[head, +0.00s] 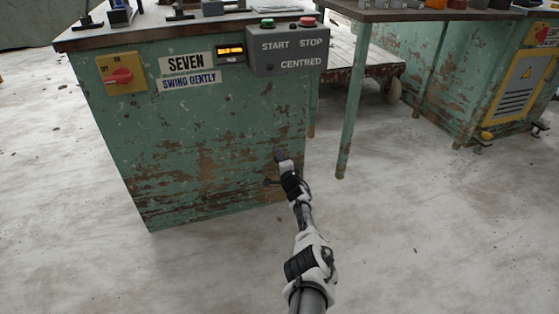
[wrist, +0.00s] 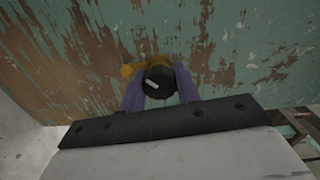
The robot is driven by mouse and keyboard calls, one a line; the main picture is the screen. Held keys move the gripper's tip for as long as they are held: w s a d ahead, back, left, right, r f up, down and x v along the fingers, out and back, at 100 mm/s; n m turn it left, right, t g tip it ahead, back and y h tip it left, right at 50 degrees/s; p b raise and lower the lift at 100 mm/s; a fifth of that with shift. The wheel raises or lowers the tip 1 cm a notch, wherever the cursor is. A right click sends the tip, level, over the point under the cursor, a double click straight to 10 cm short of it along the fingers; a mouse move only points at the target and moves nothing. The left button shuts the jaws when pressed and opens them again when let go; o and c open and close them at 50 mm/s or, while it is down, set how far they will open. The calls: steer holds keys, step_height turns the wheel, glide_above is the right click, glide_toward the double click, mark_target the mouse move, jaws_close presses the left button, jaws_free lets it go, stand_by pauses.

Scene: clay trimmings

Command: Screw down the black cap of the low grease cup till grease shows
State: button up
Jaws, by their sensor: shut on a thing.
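The black cap (wrist: 158,83) of the low grease cup sits between the two purplish fingers of my gripper (wrist: 160,92) in the wrist view. A pale line mark shows on the cap, slanting. Behind it is the brass-coloured body of the cup (wrist: 127,71), fixed at the worn green cabinet (wrist: 230,40). My gripper is shut on the cap. No grease can be made out around the cap. In the head view my gripper (head: 278,158) reaches low on the cabinet front near its right edge, and the cup is too small or hidden there.
Above on the cabinet are a red rotary switch (head: 121,76) on a yellow plate and a grey START/STOP box (head: 288,48). A table leg (head: 345,130) stands to the right of my arm. The pale floor (head: 420,230) in front is clear.

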steer(key=o, duration=1)
steer(key=shift+s, duration=0.1)
steer(key=p+v, duration=1.1)
steer(key=v, duration=0.2)
steer(key=shift+s+d, duration=0.1)
steer(key=shift+s, duration=0.2)
